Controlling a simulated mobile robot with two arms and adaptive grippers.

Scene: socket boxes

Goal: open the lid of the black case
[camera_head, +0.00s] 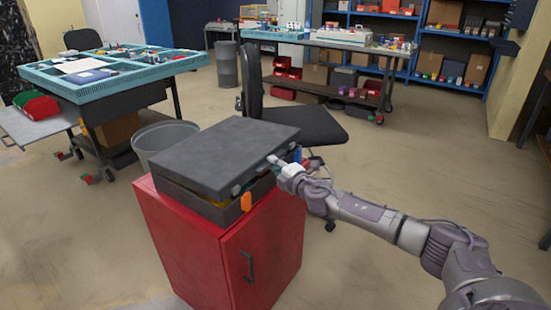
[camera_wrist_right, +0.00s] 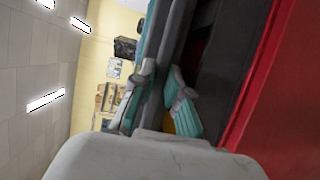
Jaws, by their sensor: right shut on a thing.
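The black case (camera_head: 208,205) sits on top of the red cabinet. Its dark grey lid (camera_head: 222,152) is raised slightly, leaving a narrow gap along the front where yellow shows inside. An orange part (camera_head: 246,201) shows at the front right corner of the case. My right gripper (camera_head: 280,165) is at the lid's right edge, shut on it. In the right wrist view, the teal fingers of the gripper (camera_wrist_right: 160,95) lie on either side of the lid's edge. The exact contact is partly hidden. My left gripper is not in view.
The red cabinet (camera_head: 200,245) carries the case. A grey bin (camera_head: 163,137) stands behind it at left, and a black chair (camera_head: 305,124) is close behind at right. A teal-topped workbench (camera_head: 115,88) is at back left. Floor at right is clear.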

